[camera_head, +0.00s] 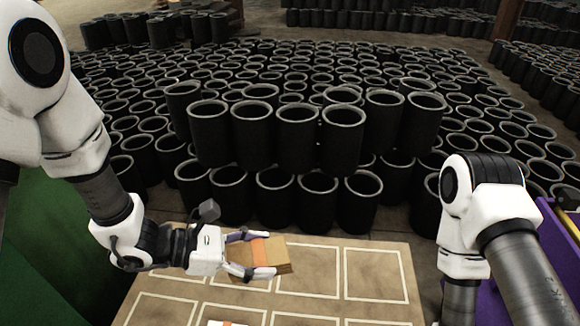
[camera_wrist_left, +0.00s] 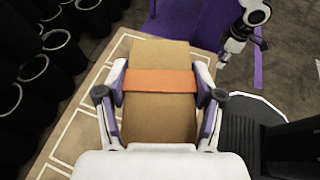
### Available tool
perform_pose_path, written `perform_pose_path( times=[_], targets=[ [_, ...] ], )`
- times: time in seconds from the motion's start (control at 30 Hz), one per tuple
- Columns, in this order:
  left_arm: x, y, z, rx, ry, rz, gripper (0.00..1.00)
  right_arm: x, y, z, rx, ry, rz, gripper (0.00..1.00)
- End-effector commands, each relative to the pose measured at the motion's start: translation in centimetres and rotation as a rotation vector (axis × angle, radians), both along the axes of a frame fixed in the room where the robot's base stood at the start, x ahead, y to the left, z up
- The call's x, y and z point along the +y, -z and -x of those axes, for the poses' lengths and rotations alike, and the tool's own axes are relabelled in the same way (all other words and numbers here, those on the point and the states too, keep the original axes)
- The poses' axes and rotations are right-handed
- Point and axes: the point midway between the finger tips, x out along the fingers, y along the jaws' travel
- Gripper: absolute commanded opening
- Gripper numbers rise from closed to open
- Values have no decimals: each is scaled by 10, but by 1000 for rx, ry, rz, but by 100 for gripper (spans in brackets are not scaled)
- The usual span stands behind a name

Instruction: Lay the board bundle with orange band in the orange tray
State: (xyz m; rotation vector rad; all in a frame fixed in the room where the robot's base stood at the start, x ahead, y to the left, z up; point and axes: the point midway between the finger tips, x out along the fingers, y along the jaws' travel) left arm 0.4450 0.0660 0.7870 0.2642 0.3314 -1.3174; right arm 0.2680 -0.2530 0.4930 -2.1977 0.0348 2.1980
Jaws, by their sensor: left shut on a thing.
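The board bundle (camera_head: 270,257) is a tan block with an orange band around its middle. My left gripper (camera_head: 252,256) is shut on it, one finger on each side, and holds it over the table with white-outlined squares. In the left wrist view the bundle (camera_wrist_left: 160,112) fills the space between the fingers of my left gripper (camera_wrist_left: 162,95), with the band across it. My right arm shows at the right of the head view, but its gripper does not. In the left wrist view the end of that arm is small and its jaws are unclear. I cannot make out the orange tray.
The tan table (camera_head: 375,308) has white-outlined squares, several of them bare. A small white and orange thing (camera_head: 226,323) is cut off at the bottom edge. Many black sleeves (camera_head: 317,205) stand stacked behind the table. A purple container (camera_head: 560,245) stands at the far right.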

Motion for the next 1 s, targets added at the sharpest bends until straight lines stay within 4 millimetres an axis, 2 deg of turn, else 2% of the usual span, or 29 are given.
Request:
perform_pose_path(
  times=[0.03,0.1,0.2,0.4,0.73,0.77,0.8,1.0],
  targets=[
    [4,-5,-21,-2,-113,0,23,0,0,0,0,0,0,40],
    [16,-9,-50,-1,-280,0,23,0,0,0,0,0,0,40],
    [38,-10,-82,1,-485,1,23,0,0,0,0,0,0,40],
    [81,-8,-118,1,-779,1,23,0,0,0,0,0,0,40],
    [135,-6,-140,3,-1062,3,23,0,0,0,0,0,0,40],
    [135,-5,-140,3,-1044,4,23,0,0,0,0,0,0,40],
    [134,-11,-138,4,-1023,2,23,0,-10,0,1,0,0,40],
    [130,-18,-127,5,-918,2,23,0,-37,0,0,0,0,40]
  ],
)
